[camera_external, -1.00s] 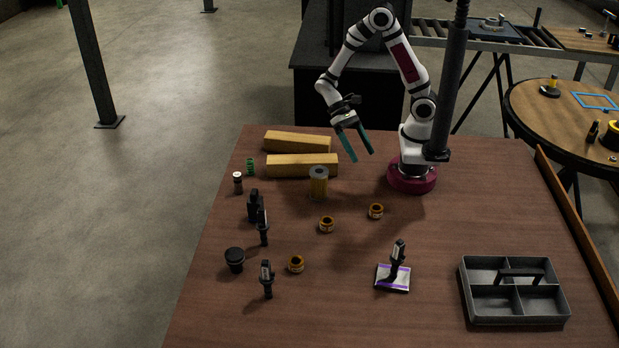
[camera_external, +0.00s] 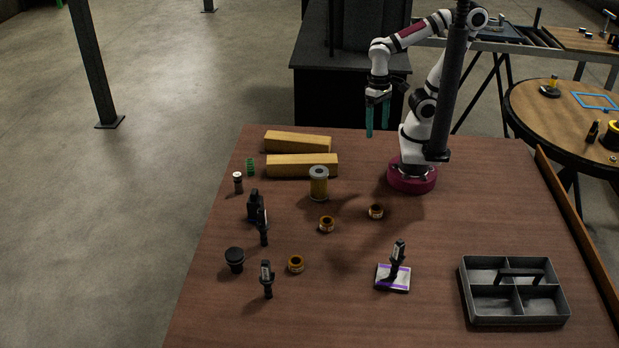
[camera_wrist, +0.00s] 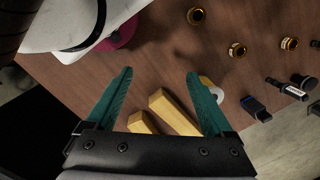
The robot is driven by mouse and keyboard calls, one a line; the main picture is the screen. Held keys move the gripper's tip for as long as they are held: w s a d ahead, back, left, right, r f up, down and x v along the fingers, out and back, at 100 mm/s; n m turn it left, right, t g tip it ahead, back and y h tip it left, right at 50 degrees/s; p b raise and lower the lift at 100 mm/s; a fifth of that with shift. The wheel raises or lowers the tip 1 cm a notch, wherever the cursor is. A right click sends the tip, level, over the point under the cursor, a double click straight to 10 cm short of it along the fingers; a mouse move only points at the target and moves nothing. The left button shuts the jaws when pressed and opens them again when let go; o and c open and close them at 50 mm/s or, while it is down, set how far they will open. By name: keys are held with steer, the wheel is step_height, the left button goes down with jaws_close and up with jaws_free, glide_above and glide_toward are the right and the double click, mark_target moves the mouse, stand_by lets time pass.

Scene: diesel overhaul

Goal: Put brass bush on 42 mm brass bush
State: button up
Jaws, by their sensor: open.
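Three similar brass bushes stand apart on the brown table. One brass bush (camera_external: 376,211) is nearest my base, another brass bush (camera_external: 327,224) is left of it, and a third brass bush (camera_external: 296,264) is nearer the front. All three also show along the top right of the wrist view, for example the brass bush (camera_wrist: 195,15). I cannot tell which is the 42 mm one. My gripper (camera_external: 378,119) is open and empty, pointing down high over the back of the table. Its green fingers (camera_wrist: 158,85) are spread wide in the wrist view.
Two wooden blocks (camera_external: 302,166) and a yellow filter (camera_external: 319,184) stand at the back left. Several dark injector-like parts (camera_external: 263,228) stand on the left. A purple-white pad (camera_external: 393,278) bears one more. A grey divided tray (camera_external: 514,312) is front right. The centre right is clear.

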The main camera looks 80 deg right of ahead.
steer(key=a+f+m+h, duration=0.1)
steer(key=a+f+m, duration=0.1)
steer(key=a+m, duration=0.35)
steer(key=m, duration=0.3)
glide_above(377, 208)
step_height(377, 208, down, 2)
step_height(377, 208, down, 16)
steer(key=shift+a, duration=0.1)
jaws_close()
